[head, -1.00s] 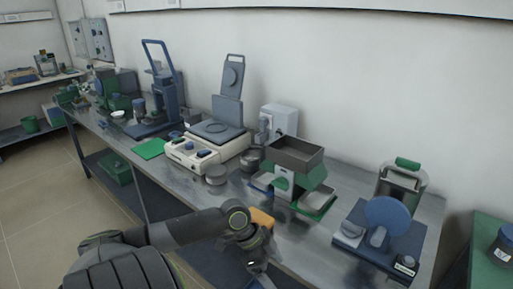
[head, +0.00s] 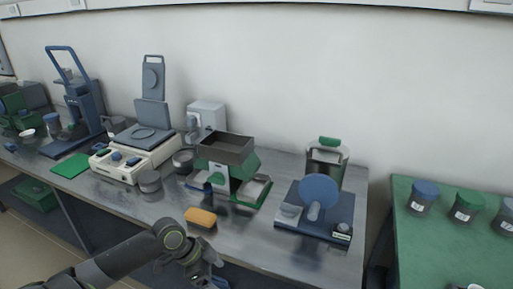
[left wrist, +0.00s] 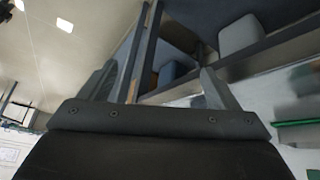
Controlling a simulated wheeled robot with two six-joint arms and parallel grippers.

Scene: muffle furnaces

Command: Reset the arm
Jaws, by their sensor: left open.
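My left arm comes in at the bottom left of the head view. My left gripper (head: 207,273) hangs in front of the bench's near edge, close to the bottom of the picture. In the left wrist view, the left gripper's (left wrist: 160,82) two fingers stand wide apart with nothing held between them. An orange-yellow block (head: 201,217) lies on the bench (head: 255,237) just beyond the gripper, apart from it. My right gripper is not in view.
A grey-topped green-and-white device (head: 226,149) and a blue device with a round disc (head: 319,190) stand on the bench. A cream heating unit (head: 133,162) is further left. A green table (head: 425,247) with several lidded jars is at right.

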